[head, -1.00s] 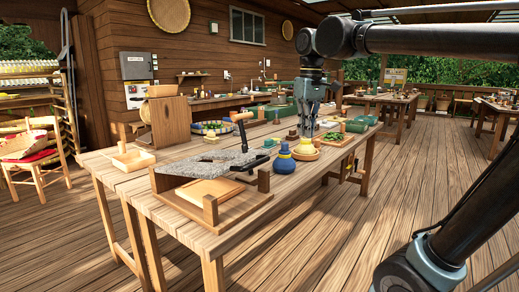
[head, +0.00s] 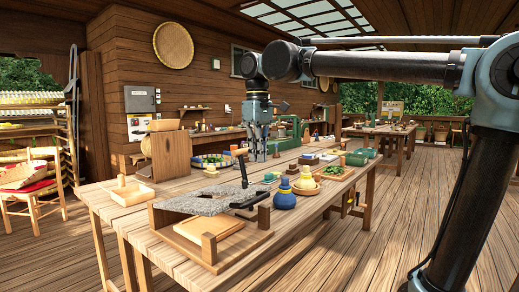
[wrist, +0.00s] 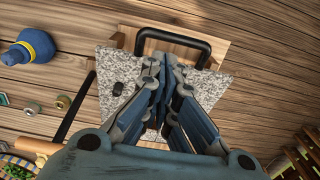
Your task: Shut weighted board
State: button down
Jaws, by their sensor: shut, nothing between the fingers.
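The weighted board is a speckled grey stone slab (head: 196,204) with a black loop handle (head: 251,202), over a wooden base (head: 172,222) with short posts. A pale wooden block or panel (head: 215,227) lies at the base's near side. The slab seems raised over the base; its exact tilt I cannot tell. In the wrist view the slab (wrist: 120,72) and its black handle (wrist: 205,50) lie below my gripper (wrist: 163,62). In the head view my gripper (head: 259,158) hangs pointing down behind and above the board. Its fingers are together and empty, apart from the handle.
A dark rod with a tan grip (head: 240,153) stands at the slab's rear. An upright wooden panel (head: 171,157) and a small wooden tray (head: 132,194) are at left.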

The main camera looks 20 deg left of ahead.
notch_tip(320, 180, down, 10)
jog(key=shift+r, duration=0.25)
dwell(0.4)
